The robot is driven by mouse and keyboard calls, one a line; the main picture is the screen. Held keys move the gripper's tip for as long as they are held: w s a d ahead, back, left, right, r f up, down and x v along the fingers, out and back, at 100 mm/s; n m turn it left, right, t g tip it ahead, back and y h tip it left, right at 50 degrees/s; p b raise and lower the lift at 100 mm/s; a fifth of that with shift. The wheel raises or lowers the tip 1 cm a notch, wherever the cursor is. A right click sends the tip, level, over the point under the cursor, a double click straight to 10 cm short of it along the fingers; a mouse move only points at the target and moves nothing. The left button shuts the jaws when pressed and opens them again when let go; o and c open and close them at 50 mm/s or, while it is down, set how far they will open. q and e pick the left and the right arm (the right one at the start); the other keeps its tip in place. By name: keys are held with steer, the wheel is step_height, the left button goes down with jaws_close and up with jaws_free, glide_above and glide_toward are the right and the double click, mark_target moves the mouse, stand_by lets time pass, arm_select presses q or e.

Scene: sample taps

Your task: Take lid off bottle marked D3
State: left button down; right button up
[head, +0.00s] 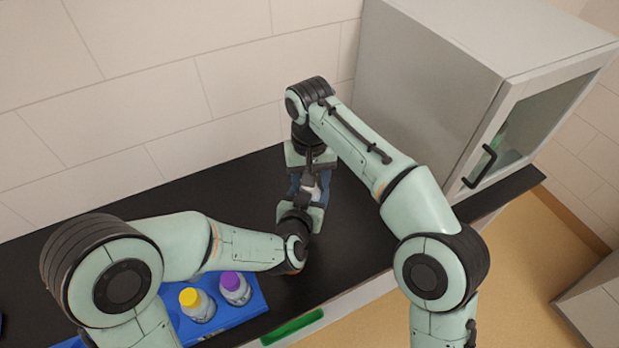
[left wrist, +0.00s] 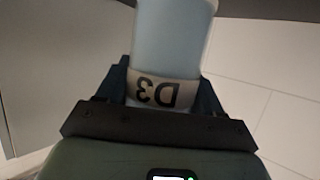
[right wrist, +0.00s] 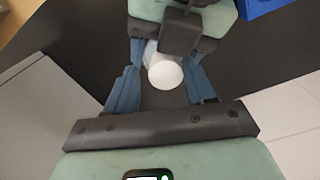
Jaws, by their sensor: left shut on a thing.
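The bottle marked D3 (left wrist: 168,45) is pale, and its label reads upside down in the left wrist view. My left gripper (left wrist: 165,88) is shut around the bottle at the label. The bottle's round white lid (right wrist: 165,72) faces my right wrist camera. My right gripper (right wrist: 165,70) is open, with a blue finger on each side of the lid and a small gap visible. In the head view my left gripper (head: 303,203) and right gripper (head: 313,180) meet over the counter and largely hide the bottle (head: 312,192).
A blue tray (head: 252,305) at the counter's front left holds a yellow-capped bottle (head: 196,305) and a purple-capped bottle (head: 235,288). A grey cabinet (head: 440,90) with a glass door stands on the right. The black counter (head: 350,235) is clear around the grippers.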

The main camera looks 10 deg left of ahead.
steer(key=shift+a, duration=0.1)
steer(key=shift+r, duration=2.3)
steer(key=shift+c, duration=0.2)
steer(key=r+m, duration=0.2)
steer(key=m, duration=0.1)
steer(key=shift+w, duration=0.15)
steer(key=m, duration=0.1)
steer(key=r+m, duration=0.1)
steer(key=shift+s+a+r+m, duration=0.1)
steer(key=shift+s+a+m, duration=0.1)
steer(key=shift+m, duration=0.1)
steer(key=shift+d+f, duration=0.1)
steer(key=shift+f, duration=3.8)
steer(key=c, duration=1.1)
steer(key=shift+n, duration=1.7)
